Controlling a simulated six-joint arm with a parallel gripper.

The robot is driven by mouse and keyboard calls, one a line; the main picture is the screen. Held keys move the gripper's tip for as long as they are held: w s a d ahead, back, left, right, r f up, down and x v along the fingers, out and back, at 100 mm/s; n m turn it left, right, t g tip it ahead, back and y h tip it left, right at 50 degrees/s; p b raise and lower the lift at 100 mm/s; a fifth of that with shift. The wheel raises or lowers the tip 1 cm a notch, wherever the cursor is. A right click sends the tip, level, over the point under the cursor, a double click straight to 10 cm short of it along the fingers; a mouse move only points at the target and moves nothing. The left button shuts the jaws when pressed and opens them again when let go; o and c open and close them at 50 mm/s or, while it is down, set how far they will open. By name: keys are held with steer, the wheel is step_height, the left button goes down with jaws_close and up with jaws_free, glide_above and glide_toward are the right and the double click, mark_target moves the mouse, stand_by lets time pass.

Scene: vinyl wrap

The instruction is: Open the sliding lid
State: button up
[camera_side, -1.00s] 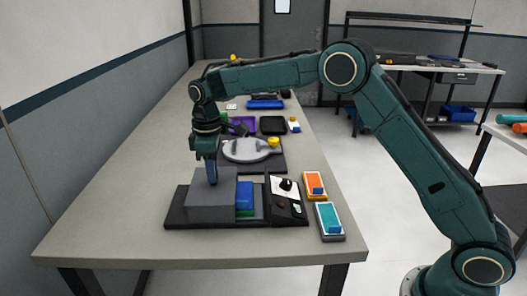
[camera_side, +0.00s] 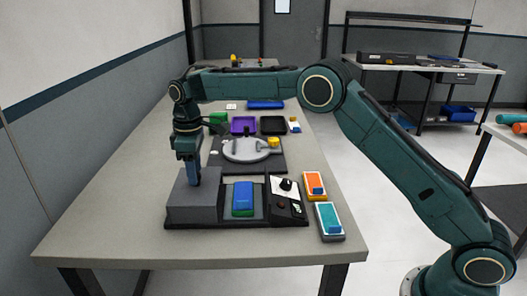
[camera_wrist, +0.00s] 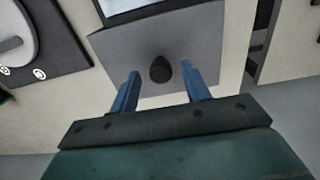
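The grey sliding lid (camera_side: 193,209) is a box-like cover at the left end of a black base (camera_side: 262,221). It stands clear of a blue block with a green lower part (camera_side: 243,199), which is exposed to its right. My gripper (camera_side: 193,182) points down at the lid's top. In the wrist view the lid (camera_wrist: 205,35) has a dark round knob (camera_wrist: 160,69). My blue fingers (camera_wrist: 160,72) stand apart on either side of the knob, with gaps visible on both sides. Contact between fingertips and lid cannot be told.
A control panel with a black dial (camera_side: 286,187) sits on the base's right end. An orange-topped box (camera_side: 313,184) and a teal-topped box (camera_side: 329,219) stand to the right. A round grey device (camera_side: 245,151) and trays lie behind. The table (camera_side: 110,225) is bare at left.

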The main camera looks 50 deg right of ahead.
stand_by(0.3)
step_height(320, 180, up, 14)
steer(key=shift+f, duration=0.2)
stand_by(0.8)
steer(key=shift+s, duration=0.1)
steer(key=shift+r, duration=0.1)
stand_by(0.3)
